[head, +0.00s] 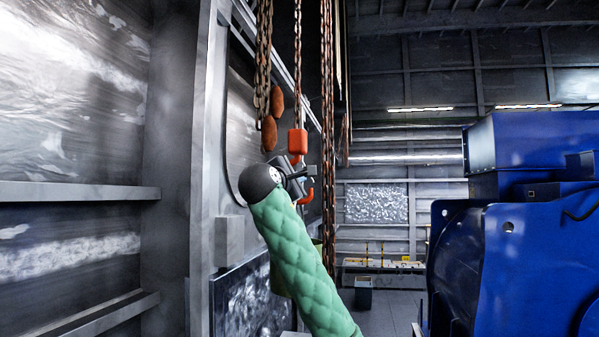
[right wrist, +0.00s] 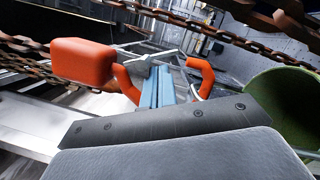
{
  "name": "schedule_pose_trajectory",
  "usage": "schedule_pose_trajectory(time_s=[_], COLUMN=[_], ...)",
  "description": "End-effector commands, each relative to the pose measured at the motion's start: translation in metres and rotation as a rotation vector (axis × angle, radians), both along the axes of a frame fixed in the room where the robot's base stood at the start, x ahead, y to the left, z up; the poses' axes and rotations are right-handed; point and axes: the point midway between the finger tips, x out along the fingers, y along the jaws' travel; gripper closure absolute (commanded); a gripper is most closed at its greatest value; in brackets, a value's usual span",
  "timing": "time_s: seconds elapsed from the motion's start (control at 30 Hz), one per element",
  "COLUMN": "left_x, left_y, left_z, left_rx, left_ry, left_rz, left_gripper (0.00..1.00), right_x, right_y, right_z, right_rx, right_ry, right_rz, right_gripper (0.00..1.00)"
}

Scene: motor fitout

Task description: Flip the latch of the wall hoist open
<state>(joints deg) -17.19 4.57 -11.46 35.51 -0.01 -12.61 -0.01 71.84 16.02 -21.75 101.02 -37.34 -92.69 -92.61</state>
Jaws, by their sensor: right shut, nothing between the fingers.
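The wall hoist hangs on chains, with an orange block (head: 298,141) above an orange hook (head: 307,196). Both also show in the right wrist view, the block (right wrist: 82,62) at left and the hook (right wrist: 201,76) in the middle. My right gripper (head: 312,171) is at the hook, partly covering it in the head view. In the right wrist view its pale blue fingers (right wrist: 157,88) are together, between the two sides of the hook. A small grey piece (right wrist: 138,75) beside the fingers may be the latch; its position is unclear. My left gripper is out of view.
Rusty chains (head: 328,110) hang close to the hook, and brown-orange pieces (head: 270,133) hang on the chain to its left. A grey wall frame (head: 205,120) stands at left. A large blue machine (head: 530,250) fills the right. A dark bin (head: 363,292) stands on the floor behind.

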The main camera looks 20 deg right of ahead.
Motion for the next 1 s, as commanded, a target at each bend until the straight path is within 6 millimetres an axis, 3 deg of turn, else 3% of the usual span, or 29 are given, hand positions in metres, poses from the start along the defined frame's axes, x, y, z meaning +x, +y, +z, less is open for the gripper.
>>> schedule_pose_trajectory(time_s=[1.0], left_x=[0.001], left_y=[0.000], left_z=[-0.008], left_rx=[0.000], left_ry=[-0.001], left_rz=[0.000], left_gripper=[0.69], right_x=[-0.004], right_y=[-0.005], right_z=[0.001], right_rx=[0.000], right_ry=[-0.001], right_rz=[0.001], right_gripper=[1.00])
